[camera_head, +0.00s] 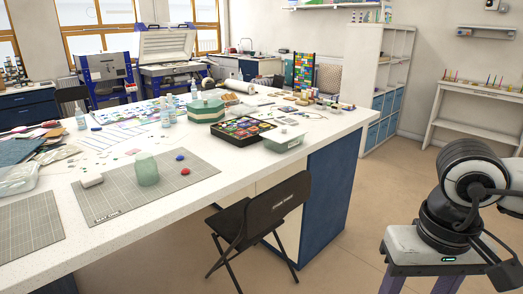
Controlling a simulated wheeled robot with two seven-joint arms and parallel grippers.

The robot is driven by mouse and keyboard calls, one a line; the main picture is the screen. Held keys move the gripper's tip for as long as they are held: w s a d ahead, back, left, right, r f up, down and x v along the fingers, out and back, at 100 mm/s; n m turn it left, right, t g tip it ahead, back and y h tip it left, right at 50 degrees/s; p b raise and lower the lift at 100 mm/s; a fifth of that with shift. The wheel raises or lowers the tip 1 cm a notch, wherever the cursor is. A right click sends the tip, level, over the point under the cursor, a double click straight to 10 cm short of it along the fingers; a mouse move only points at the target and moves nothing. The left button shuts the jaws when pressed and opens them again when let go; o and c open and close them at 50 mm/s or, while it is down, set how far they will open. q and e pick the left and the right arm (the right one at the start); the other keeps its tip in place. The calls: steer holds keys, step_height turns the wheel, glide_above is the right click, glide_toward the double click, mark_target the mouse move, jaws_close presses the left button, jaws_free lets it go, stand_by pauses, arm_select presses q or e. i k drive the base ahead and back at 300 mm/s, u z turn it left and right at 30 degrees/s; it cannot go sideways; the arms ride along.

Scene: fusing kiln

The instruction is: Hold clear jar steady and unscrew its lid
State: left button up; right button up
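A pale green, see-through jar (147,169) stands upright on a grey gridded mat (120,200) on the long white table. It looks like the clear jar, but I cannot make out a separate lid on it. A small blue round piece (180,157) and a small red round piece (185,171) lie to its right. My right gripper (420,286) is at the lower right, far from the jar and beyond the table's side. Its purple fingers are spread apart with nothing visible between them, and their tips are cut off by the frame edge. My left gripper is out of view.
A white block (92,179) lies left of the jar, near a clear plastic tub (18,178). A black tray of coloured pieces (243,130) and a pale green box (285,138) stand farther right. A black folding chair (262,217) stands against the table's near side.

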mark_target(145, 167)
steer(key=u, duration=0.45)
steer(key=i, duration=1.75)
steer(key=u, duration=1)
steer(key=i, duration=0.2)
steer(key=u, duration=0.15)
